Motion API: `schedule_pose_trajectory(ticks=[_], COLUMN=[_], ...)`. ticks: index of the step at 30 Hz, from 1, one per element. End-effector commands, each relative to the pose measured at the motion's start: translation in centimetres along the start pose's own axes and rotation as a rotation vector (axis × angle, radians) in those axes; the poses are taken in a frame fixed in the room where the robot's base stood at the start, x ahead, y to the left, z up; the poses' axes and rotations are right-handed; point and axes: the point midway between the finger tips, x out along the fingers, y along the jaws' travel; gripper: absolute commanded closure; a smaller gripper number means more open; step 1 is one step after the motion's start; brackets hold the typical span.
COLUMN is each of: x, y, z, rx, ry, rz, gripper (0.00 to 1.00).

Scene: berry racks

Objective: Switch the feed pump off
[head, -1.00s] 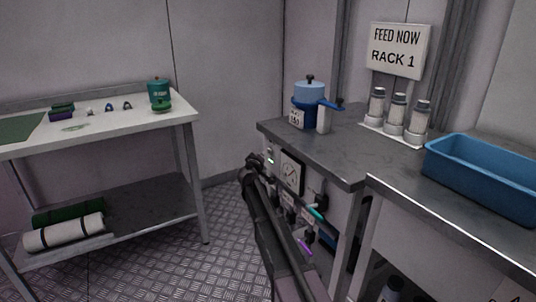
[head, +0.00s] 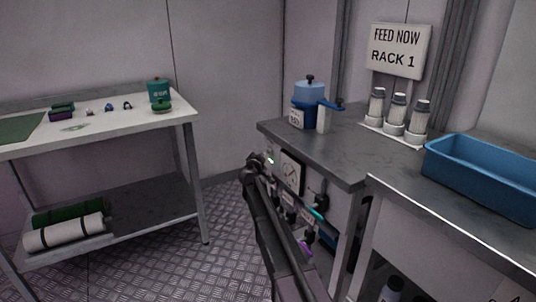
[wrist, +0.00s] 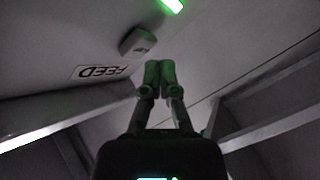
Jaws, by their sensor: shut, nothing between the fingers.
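The feed pump's switch (wrist: 137,42) is a small grey block on the pale panel, above an upside-down FEED label (wrist: 101,72) in the wrist view. A green lamp (wrist: 172,5) glows near it at the top edge. The lamp also shows in the head view (head: 270,160), beside my gripper (head: 257,161). In the wrist view my gripper (wrist: 159,66) has its fingertips together and empty, tinted green, just right of the switch and below it in the picture. I cannot tell whether they touch it. In the head view my gripper hides the switch.
Open floor (head: 222,225) lies left.

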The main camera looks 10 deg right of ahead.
Motion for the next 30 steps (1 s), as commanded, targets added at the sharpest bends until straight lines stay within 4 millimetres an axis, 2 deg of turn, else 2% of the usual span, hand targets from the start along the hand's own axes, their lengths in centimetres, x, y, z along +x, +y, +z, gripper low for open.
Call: schedule_pose_trajectory(ticks=[30], x=[0.65], y=[0.45], z=[0.44], rx=[0.000], ry=[-0.001], rz=[0.000], gripper=[1.00])
